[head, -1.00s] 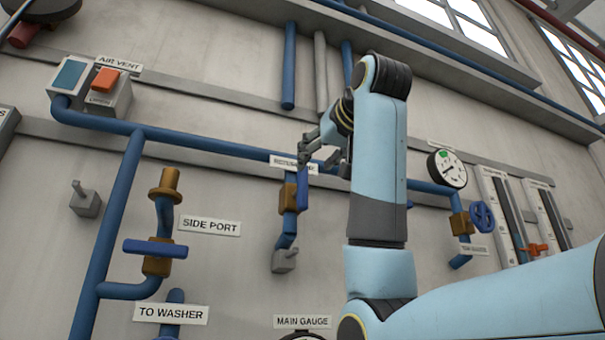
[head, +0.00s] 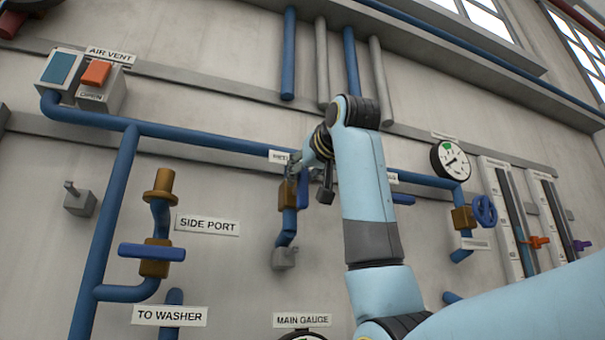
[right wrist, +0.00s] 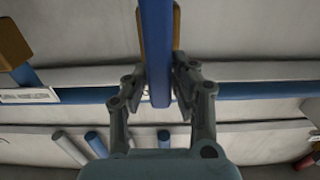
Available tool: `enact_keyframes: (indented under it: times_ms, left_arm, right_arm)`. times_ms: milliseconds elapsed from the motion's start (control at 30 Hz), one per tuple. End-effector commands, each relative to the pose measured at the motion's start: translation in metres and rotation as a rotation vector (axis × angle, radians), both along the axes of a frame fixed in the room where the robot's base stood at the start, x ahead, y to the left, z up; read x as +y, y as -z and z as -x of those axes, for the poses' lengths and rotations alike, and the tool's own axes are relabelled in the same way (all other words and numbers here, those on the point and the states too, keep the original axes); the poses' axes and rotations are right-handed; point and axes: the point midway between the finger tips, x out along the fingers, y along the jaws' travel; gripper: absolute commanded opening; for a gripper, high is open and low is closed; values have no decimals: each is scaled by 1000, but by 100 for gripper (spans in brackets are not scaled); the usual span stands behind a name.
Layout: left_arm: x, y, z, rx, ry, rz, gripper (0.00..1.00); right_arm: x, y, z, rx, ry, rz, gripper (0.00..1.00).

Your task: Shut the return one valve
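The return one valve has a brass body (head: 287,194) and a blue lever (head: 303,192) on a short upright blue pipe, under a label (head: 279,157) that my arm mostly hides. The lever lies along the pipe. My right gripper (head: 308,181) is at the lever, with one finger on either side. In the right wrist view the blue lever (right wrist: 157,50) runs between the two fingers (right wrist: 160,88), which look open around it. Whether a finger touches it I cannot tell. My left gripper is not in view.
The side port valve (head: 155,258) stands to the left, its blue lever crosswise. A gauge (head: 451,160) and a blue handwheel (head: 484,211) are at the right. The air vent switch (head: 95,75) is upper left.

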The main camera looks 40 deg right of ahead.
Motion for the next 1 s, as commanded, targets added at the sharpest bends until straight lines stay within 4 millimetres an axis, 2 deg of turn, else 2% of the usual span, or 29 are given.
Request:
enact_keyframes:
  times_ms: [33,167,600,1000]
  left_arm:
    - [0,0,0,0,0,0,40]
    - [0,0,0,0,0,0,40]
    - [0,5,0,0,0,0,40]
    - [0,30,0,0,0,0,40]
  right_arm:
    - [0,0,0,0,0,0,15]
    - [0,0,0,0,0,0,0]
    - [-1,1,1,-13,0,-51,0]
    - [-9,4,2,-84,0,-344,0]
